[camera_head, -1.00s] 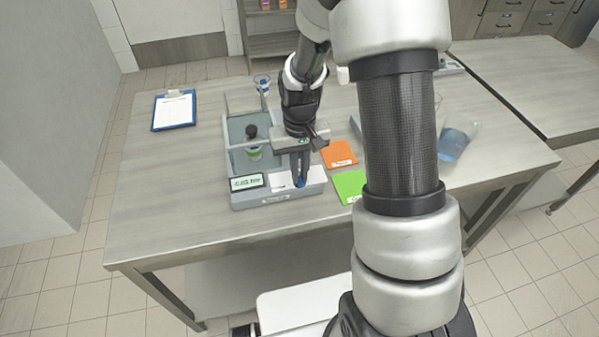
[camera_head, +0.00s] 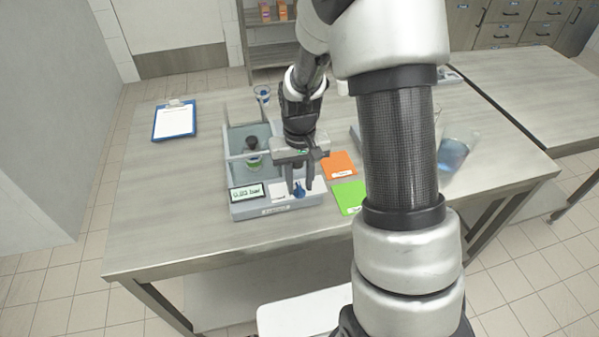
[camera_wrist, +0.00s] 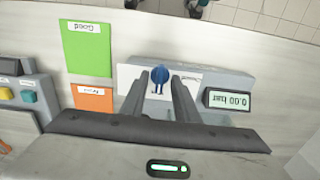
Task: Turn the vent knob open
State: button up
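The blue vent knob (camera_head: 299,191) is on the front panel of the grey filler (camera_head: 277,208), on its white plate. My gripper (camera_head: 298,181) is just above it, with a finger on each side. In the wrist view the knob (camera_wrist: 159,75) sits between the two fingertips of my gripper (camera_wrist: 159,79), with gaps visible on both sides. The fingers are apart and hold nothing. The knob's exact turn angle is hard to tell.
Orange (camera_head: 339,165) and green (camera_head: 349,196) squares lie right of the filler. A clipboard (camera_head: 174,121) lies at the left. A tilted beaker with blue liquid (camera_head: 453,153) is at the right.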

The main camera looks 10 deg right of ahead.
aim_at(300, 187)
notch_tip(300, 187, up, 17)
jog(key=p, duration=0.1)
jog(key=shift+r, duration=0.15)
dwell(0.4)
jog(key=s+r+t+p, duration=0.4)
jog(key=s+r, duration=1)
jog(key=s, duration=0.4)
jog(key=shift+s+r+t, duration=0.15)
jog(key=shift+r+t, duration=0.05)
jog(key=shift+t, duration=0.6)
jog(key=shift+o, duration=0.2)
